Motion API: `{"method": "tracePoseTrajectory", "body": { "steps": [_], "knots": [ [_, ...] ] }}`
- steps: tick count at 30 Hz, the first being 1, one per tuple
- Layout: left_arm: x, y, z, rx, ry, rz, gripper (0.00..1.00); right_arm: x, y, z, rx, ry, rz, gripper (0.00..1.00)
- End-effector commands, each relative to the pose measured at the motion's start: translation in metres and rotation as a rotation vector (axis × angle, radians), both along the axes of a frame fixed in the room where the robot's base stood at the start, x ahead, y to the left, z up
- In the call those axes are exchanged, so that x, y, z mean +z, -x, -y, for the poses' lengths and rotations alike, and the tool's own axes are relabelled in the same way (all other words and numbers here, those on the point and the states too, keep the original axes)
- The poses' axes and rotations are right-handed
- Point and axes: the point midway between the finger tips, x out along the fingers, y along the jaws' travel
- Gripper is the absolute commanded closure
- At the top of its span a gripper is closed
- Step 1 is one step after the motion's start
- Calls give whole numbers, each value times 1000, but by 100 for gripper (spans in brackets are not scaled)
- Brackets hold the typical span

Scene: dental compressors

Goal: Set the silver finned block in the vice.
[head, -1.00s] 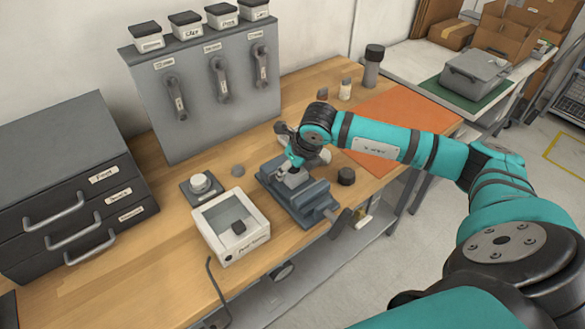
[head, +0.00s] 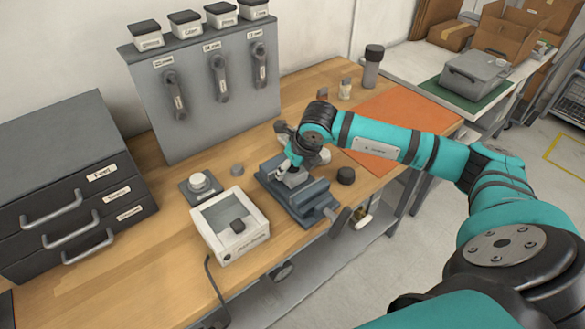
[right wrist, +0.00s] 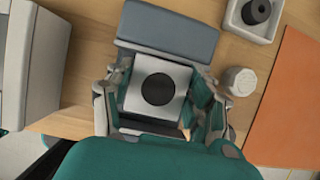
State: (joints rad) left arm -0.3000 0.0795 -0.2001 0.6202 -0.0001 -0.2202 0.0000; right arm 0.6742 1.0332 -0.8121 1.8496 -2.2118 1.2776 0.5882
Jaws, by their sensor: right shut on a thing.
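The silver finned block (right wrist: 141,91) has a pale square top with a round black patch, and its fins are hard to make out. It sits between the two fingers of my right gripper (right wrist: 160,104), which is shut on it. The block is over the blue-grey vice (head: 316,197), whose jaw (right wrist: 168,28) shows just beyond it in the right wrist view. In the head view the right gripper (head: 289,170) is low at the vice and largely covers the block. Whether the block rests on the vice bed is hidden. My left gripper is not in view.
A white windowed box (head: 230,226) stands left of the vice, and a small scale-like device (head: 200,187) behind that. Grey drawers (head: 75,190) and a tool panel (head: 205,95) stand behind.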

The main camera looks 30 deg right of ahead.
Motion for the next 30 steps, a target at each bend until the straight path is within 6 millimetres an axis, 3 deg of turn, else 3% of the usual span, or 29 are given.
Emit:
{"method": "tracePoseTrajectory", "body": {
  "steps": [1, 6, 7, 13, 24, 28, 30],
  "knots": [
    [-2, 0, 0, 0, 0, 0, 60, -17, 10, -4, 5, -6, -42, 90],
    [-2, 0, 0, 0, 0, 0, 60, -17, 10, -5, 5, -6, -42, 89],
    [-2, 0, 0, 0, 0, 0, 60, -17, 10, -5, 4, -6, -42, 45],
    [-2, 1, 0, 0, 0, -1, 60, -16, 10, -4, 3, -5, -41, 18],
    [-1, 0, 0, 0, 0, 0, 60, -14, 9, -3, 4, -2, -35, 18],
    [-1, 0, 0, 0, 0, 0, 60, -14, 9, -2, 4, -1, -35, 2],
    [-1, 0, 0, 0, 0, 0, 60, -13, 8, -2, 4, -1, -33, 0]
  ]
}}
